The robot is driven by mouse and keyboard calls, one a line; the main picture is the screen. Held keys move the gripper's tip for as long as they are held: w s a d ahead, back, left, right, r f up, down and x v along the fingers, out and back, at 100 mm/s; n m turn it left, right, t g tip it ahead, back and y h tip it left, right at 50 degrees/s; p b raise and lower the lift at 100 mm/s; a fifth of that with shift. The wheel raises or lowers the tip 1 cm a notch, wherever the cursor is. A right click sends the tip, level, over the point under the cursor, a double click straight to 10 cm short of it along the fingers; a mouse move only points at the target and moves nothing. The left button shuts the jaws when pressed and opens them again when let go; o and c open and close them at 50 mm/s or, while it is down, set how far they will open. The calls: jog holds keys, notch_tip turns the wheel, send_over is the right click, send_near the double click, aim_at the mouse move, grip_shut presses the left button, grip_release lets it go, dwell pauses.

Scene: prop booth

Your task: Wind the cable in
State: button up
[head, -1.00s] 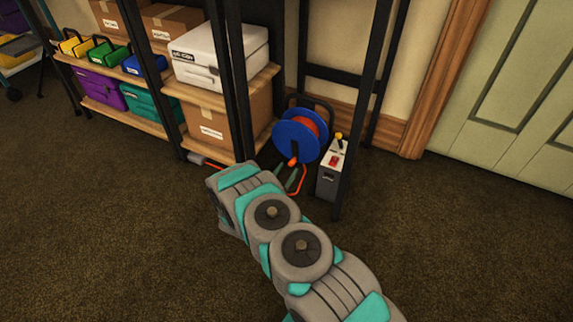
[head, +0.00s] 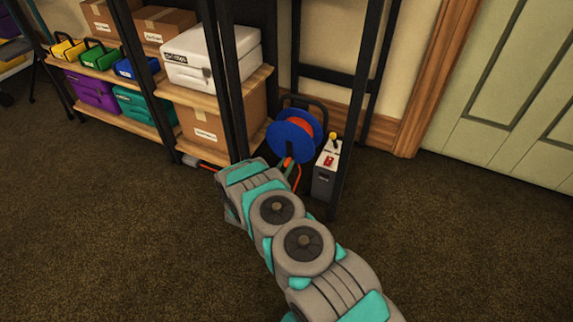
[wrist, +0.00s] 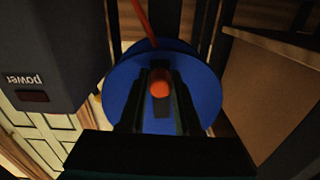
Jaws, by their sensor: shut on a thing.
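A blue cable reel (head: 291,138) with an orange-red cable wound on it stands on the floor at the foot of the shelf. It also shows in the wrist view as a blue disc (wrist: 118,84). My gripper (wrist: 160,88) is in front of the disc, its fingers shut on the reel's orange crank knob (wrist: 160,80). In the head view my arm hides most of the gripper and the knob. The orange cable (head: 298,178) runs down beside the reel, and a strand (wrist: 146,25) shows in the wrist view.
A grey power box (head: 325,170) with a red switch and a yellow-topped lever stands close right of the reel, by a dark shelf post (head: 357,110). Boxes and cases fill the shelves (head: 125,115) at left. A pale door (head: 510,95) is at right. Open carpet lies in front.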

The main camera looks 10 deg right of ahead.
grip_shut()
dwell(0.9)
